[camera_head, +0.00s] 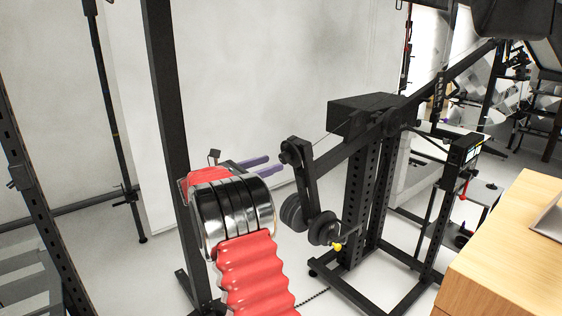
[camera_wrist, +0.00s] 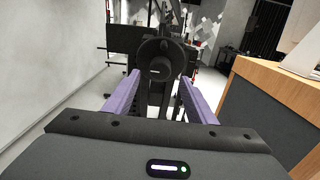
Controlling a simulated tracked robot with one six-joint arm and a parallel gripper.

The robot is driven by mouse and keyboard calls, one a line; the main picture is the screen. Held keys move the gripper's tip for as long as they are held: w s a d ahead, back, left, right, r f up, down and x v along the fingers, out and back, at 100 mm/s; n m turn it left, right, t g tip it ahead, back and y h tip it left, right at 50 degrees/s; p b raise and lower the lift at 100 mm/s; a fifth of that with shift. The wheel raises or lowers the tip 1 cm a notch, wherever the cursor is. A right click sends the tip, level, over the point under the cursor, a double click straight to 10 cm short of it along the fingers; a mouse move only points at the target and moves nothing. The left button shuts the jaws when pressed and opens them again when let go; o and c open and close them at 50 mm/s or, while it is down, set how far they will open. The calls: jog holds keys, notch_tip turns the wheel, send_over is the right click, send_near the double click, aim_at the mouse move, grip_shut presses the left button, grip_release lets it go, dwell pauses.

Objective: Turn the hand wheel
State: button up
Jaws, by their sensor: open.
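The hand wheel (camera_wrist: 158,50) is a dark round wheel with a hub, straight ahead of my gripper in the wrist view. In the head view, dark round discs (camera_head: 293,212) sit at the lower end of a black hanging arm, beside a small yellow knob (camera_head: 337,246). I cannot tell exactly which of them is the wheel's rim. My gripper (camera_head: 275,163) has two purple fingers, apart and empty, pointing toward the black stand. In the wrist view the gripper (camera_wrist: 160,82) frames the wheel's lower part between its fingers, with no clear contact.
A black metal stand (camera_head: 362,195) with a slanted beam and box carries the wheel. A wooden-topped counter (camera_head: 515,250) is at the right. A black post (camera_head: 168,110) stands close behind my arm on the left. Pale floor lies between.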

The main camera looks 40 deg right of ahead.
aim_at(282, 160)
jog(key=d, duration=0.5)
jog(key=shift+s+d, duration=0.3)
jog(key=c, duration=1)
jog(key=shift+d, duration=0.1)
jog(key=shift+c, duration=0.2)
